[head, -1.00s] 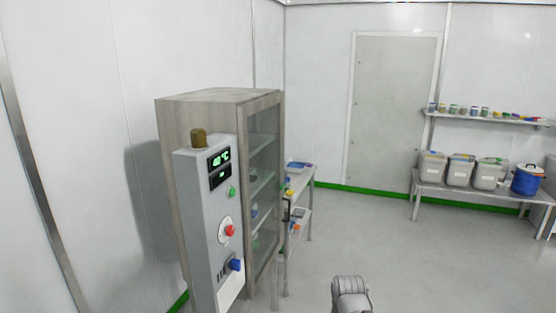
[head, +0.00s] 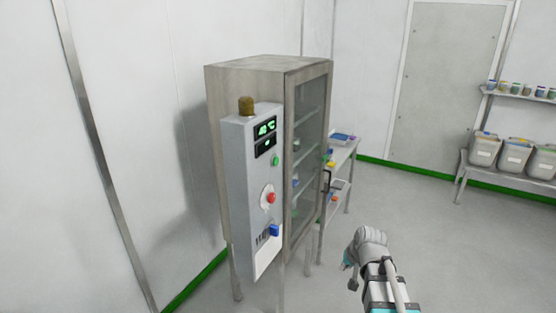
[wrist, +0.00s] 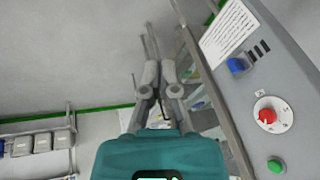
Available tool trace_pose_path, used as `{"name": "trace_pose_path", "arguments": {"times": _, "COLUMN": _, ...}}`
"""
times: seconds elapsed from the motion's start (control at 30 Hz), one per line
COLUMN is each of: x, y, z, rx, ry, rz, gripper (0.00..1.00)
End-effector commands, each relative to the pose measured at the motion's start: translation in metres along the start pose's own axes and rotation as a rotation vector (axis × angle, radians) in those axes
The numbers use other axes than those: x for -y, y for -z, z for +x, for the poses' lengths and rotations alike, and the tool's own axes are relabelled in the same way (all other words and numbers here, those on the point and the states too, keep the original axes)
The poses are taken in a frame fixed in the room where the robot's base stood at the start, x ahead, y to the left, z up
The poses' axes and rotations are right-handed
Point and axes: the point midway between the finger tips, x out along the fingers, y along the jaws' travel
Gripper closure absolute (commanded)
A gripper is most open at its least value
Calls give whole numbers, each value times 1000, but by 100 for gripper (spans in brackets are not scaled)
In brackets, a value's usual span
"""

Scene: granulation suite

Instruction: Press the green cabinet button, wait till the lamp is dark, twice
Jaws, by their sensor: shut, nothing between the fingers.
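The green button (head: 275,160) is on the grey control panel (head: 240,190) at the cabinet's front left, below two displays with green characters. It also shows in the wrist view (wrist: 275,165) at the bottom right. The lamp (head: 246,106), a dull amber-brown dome on top of the panel, looks unlit. The steel cabinet (head: 265,75) has a glass door on its right side. My gripper (wrist: 160,67) is shut and empty in the wrist view, to the left of the panel and apart from the button. In the head view my arm is at lower right, its fingers barely visible.
A red knob (head: 270,197) on a white disc and a blue switch (head: 274,231) sit below the green button. A small table (head: 345,155) with items stands beyond the cabinet. Bins (head: 485,150) stand on a bench at right. The floor between is clear.

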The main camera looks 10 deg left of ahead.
Motion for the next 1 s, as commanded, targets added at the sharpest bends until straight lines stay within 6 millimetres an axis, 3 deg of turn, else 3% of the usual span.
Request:
{"name": "trace_pose_path", "arguments": {"times": 0.03, "x": 11, "y": 20, "z": 0, "rx": -36, "ry": 29, "rz": 7, "gripper": 100}}
{"name": "trace_pose_path", "arguments": {"times": 0.37, "x": 77, "y": 115, "z": -4, "rx": -274, "ry": 221, "rz": 93, "gripper": 100}}
{"name": "trace_pose_path", "arguments": {"times": 0.7, "x": 140, "y": 214, "z": -24, "rx": -515, "ry": 423, "rz": 242, "gripper": 100}}
{"name": "trace_pose_path", "arguments": {"times": 1.0, "x": 179, "y": 283, "z": -45, "rx": -687, "ry": 566, "rz": 395, "gripper": 100}}
